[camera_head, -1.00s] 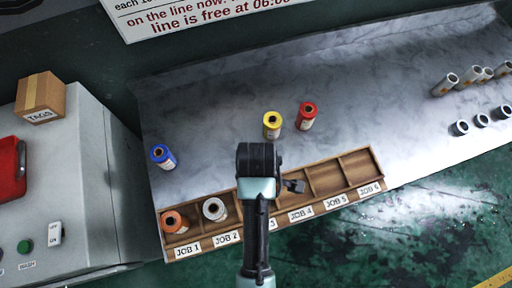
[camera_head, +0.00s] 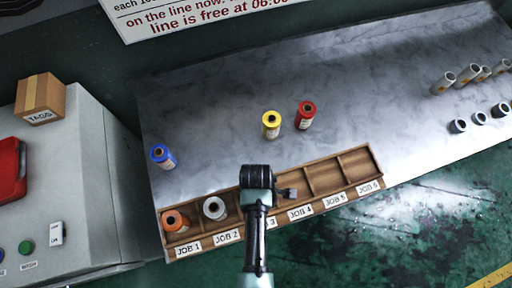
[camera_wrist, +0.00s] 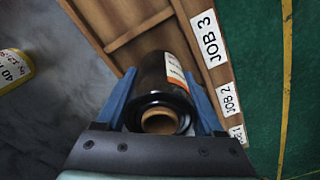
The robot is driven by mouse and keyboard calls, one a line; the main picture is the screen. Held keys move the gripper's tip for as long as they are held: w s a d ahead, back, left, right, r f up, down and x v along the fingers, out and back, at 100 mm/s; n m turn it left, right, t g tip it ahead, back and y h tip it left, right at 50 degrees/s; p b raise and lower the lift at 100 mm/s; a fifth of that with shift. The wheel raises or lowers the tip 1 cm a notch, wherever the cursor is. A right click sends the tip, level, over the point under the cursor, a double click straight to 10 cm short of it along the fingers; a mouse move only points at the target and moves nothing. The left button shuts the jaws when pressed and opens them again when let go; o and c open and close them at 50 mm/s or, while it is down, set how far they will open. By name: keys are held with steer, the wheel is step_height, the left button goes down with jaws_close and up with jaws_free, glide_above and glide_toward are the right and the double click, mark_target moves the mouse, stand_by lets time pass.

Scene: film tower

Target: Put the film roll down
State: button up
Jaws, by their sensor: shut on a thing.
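My gripper (camera_wrist: 160,92) has its blue fingers shut on a black film roll (camera_wrist: 150,85) with a white and orange label and a brown core. In the wrist view the roll is over or in the tray beside the JOB 3 label (camera_wrist: 208,38). I cannot tell whether it touches the tray floor. An orange roll (camera_head: 175,222) stands in JOB 1 and a white roll (camera_head: 214,209) in JOB 2.
A blue roll (camera_head: 162,157), a yellow roll (camera_head: 271,124) and a red roll (camera_head: 306,115) stand on the marble bench (camera_head: 215,105) behind the tray. JOB 4 to JOB 6 look empty. Several grey tubes (camera_head: 468,75) stand at the far right.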

steer(key=shift+f, duration=0.1)
steer(key=o, duration=1.6)
steer(key=shift+c, duration=0.2)
